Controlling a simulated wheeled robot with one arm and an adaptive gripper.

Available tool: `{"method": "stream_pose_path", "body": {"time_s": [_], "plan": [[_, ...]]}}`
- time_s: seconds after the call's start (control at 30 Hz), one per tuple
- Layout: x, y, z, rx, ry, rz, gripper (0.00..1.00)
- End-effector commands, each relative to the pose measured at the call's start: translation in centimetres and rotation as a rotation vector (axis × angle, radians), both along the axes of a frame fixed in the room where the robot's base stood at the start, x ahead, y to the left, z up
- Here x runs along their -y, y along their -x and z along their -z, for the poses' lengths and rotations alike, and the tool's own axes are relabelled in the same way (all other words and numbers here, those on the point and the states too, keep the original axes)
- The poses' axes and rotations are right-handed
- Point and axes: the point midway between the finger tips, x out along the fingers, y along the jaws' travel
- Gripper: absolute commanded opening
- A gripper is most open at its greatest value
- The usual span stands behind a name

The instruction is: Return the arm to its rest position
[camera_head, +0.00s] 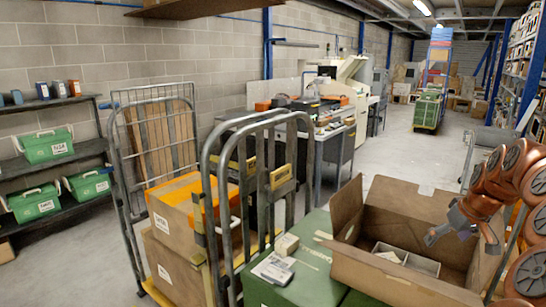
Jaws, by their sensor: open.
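My copper-coloured arm comes in from the right edge, its links bent above the right side of an open cardboard box (385,281). My gripper (463,240) points down over the box's right part, with its grey fingers spread apart and nothing visible between them. In the picture the fingers overlap the box's inside and right wall; I cannot tell how far above it they are. A small pale divided tray (424,265) lies inside the box.
The box rests on green crates (305,285) bearing a small carton (287,244) and papers (272,271). Metal trolley frames (225,200) with cartons (185,215) stand left. A shelf (60,167) holds green cases.

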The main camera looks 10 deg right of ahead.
Motion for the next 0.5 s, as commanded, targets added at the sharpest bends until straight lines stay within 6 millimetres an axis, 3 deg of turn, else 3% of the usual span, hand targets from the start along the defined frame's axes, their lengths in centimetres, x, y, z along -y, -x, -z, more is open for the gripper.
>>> {"method": "stream_pose_path", "body": {"time_s": [0.23,0.5], "plan": [[-5.6,-1.8,-0.6,-0.017,-0.020,-0.068,1.00],[-13.3,-2.1,-1.1,-0.057,-0.051,-0.141,1.00]]}}
